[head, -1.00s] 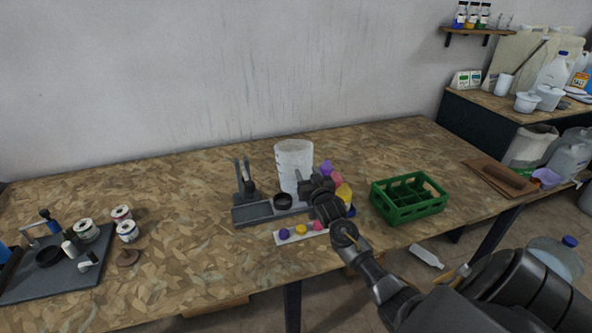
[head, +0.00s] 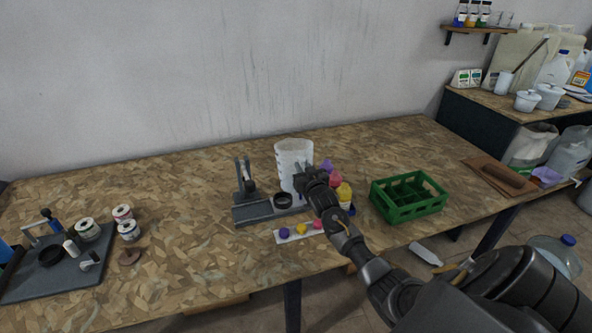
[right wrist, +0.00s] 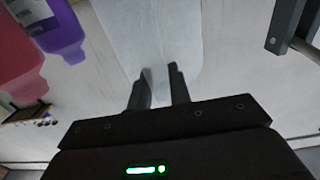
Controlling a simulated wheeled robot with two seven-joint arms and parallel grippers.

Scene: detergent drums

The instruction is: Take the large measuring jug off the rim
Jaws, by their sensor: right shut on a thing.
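The large measuring jug (head: 290,158) is tall, whitish and translucent with marks on its side. It stands about upright behind the dark grey stand, in the middle of the table; its lower right part is hidden by my arm. My right gripper (head: 303,170) is at the jug's right front side, shut on it. In the right wrist view the pale jug (right wrist: 165,30) fills the upper middle. The two dark fingertips (right wrist: 160,76) lie against it with a pale strip between them; which part they pinch is hard to tell. My left gripper is not in view.
The grey stand (head: 255,218) with a black ring (head: 283,200) is just in front of the jug. Purple, pink and yellow bottles (head: 344,192) stand close to its right. A green crate (head: 408,208) is further right.

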